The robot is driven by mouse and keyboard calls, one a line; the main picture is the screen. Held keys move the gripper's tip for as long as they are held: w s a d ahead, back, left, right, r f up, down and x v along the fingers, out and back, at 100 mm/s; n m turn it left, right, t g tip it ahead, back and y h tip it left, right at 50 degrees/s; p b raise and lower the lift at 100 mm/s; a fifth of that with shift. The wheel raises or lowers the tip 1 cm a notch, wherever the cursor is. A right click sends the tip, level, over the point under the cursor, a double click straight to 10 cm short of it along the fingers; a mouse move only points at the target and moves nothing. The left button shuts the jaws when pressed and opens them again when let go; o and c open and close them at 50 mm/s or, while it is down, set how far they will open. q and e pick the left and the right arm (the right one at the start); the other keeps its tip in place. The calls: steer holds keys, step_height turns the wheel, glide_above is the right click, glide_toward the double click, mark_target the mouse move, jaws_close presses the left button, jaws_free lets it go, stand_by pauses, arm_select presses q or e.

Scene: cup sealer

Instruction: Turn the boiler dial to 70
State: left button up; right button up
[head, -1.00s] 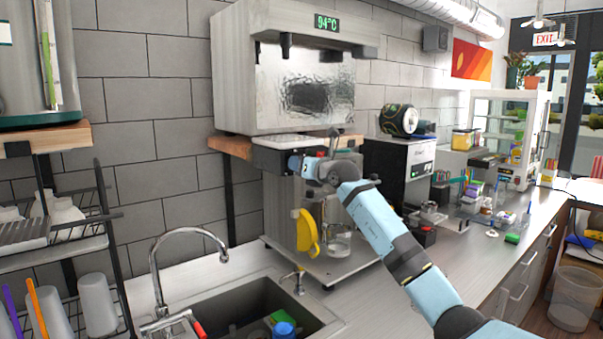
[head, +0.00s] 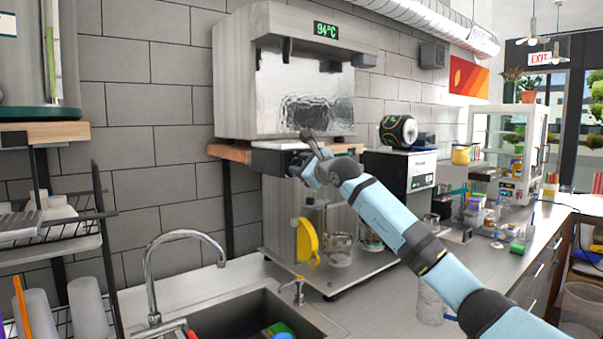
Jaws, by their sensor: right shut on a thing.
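The boiler (head: 235,85) is a grey metal box on the wall shelf, with a green display (head: 326,30) that reads 94°C. My right arm reaches in from the lower right. My right gripper (head: 294,162) is at the dark front panel (head: 268,160) just under the boiler's front. It is shut on what seems to be the boiler dial, which the hand and wrist hide. The dial's marks cannot be read. My left gripper is out of view.
A yellow-handled item (head: 306,240) and a glass jar (head: 339,248) are on the metal stand below. The sink (head: 255,318) with its tap (head: 165,260) is in front. A black machine (head: 395,175) stands to the right, and a dish rack (head: 60,240) at left.

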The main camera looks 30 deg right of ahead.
steer(key=shift+f+n+b, duration=0.1)
steer(key=shift+n+b, duration=0.8)
steer(key=shift+n, duration=3.8)
steer(key=o, duration=0.9)
steer(key=shift+s, duration=0.1)
